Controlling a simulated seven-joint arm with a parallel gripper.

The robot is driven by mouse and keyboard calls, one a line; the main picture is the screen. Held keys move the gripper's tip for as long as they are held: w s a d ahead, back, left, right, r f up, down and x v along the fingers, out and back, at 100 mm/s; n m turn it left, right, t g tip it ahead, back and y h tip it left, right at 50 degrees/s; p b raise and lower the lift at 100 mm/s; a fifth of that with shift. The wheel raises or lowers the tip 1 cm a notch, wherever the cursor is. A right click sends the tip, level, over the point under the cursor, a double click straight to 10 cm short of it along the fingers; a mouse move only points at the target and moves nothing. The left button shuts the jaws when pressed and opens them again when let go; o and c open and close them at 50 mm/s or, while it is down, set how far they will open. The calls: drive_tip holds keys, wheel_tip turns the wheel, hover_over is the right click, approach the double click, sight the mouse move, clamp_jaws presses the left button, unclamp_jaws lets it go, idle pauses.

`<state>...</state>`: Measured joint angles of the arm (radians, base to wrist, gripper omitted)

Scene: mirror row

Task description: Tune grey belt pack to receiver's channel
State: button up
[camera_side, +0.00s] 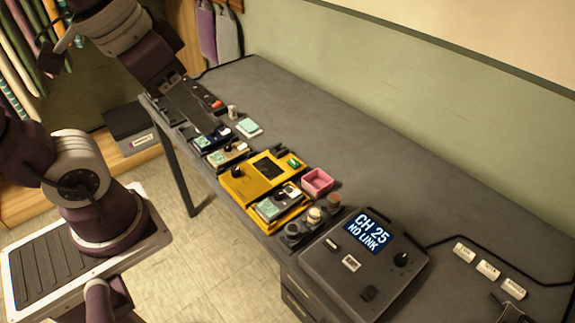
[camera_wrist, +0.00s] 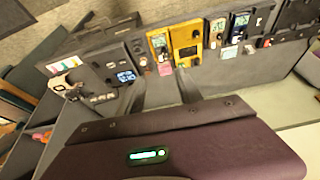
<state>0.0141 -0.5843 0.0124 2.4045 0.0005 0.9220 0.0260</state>
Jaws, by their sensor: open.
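The grey belt pack (camera_side: 279,203) lies in a recess at the near right end of the yellow unit (camera_side: 262,176). Its pale green screen is too small to read; a dark knob sits beside it. The pack also shows in the wrist view (camera_wrist: 158,42). The receiver (camera_side: 347,272) stands at the near right, its blue screen reading "CH 25 NO LINK", with a black knob to its right. It also shows in the wrist view (camera_wrist: 113,70). My gripper (camera_side: 198,112) is open and empty above the far left of the desk, well away from the grey pack.
A dark blue pack (camera_side: 212,138) and a tan pack (camera_side: 229,153) lie beyond the yellow unit. A pink tray (camera_side: 317,181) and several round knobs or jars flank it. White labelled tags (camera_side: 488,271) and a cable lie at right. The desk's back strip is clear.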

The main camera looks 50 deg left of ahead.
drive_tip(key=shift+s+f+t, duration=0.15)
drive_tip(key=shift+s+t, duration=0.1)
drive_tip(key=shift+s, duration=0.4)
drive_tip(key=shift+s+f+t, duration=0.1)
drive_tip(key=shift+s+t, duration=0.15)
drive_tip(key=shift+s, duration=0.35)
